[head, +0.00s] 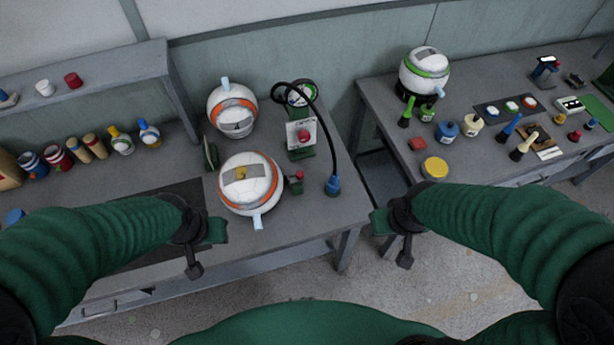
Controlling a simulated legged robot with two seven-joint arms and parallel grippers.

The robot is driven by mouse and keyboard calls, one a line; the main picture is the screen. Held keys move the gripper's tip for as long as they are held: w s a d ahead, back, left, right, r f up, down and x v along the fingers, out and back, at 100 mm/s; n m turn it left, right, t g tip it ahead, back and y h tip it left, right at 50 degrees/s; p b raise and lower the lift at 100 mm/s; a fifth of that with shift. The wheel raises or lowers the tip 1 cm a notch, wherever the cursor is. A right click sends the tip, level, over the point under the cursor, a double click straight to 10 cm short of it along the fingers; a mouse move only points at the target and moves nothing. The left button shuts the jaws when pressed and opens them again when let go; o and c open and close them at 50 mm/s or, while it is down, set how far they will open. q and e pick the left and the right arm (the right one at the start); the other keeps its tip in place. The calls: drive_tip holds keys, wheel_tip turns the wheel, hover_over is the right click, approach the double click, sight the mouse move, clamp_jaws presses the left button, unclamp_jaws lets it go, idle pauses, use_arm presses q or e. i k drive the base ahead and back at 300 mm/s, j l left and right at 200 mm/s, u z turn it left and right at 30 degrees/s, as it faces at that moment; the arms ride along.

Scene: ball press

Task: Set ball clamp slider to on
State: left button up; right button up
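A white ball with orange bands (251,184) sits on the near table between a green upright plate (211,153) at its left and a small green part with a red piece (296,178) at its right. These look like the ball clamp; I cannot make out which piece is its slider or how it is set. My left gripper (206,246) is in front of the ball, near the table's front edge, and looks empty. My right gripper (393,238) is over the gap between the tables, right of the clamp, and looks empty. Neither finger gap shows clearly.
A second orange-banded ball (232,111) stands behind. A green stand with a gauge (301,94) and red button (304,135) has a black hose (333,130) arching to a blue fitting (333,185). The right table (465,155) holds a green-banded ball (424,73) and several tools.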

sight(298, 178)
drive_tip(key=i+u, duration=0.45)
drive_tip(key=i+l+u, duration=0.15)
drive_tip(key=u, duration=0.35)
drive_tip(key=i, duration=0.1)
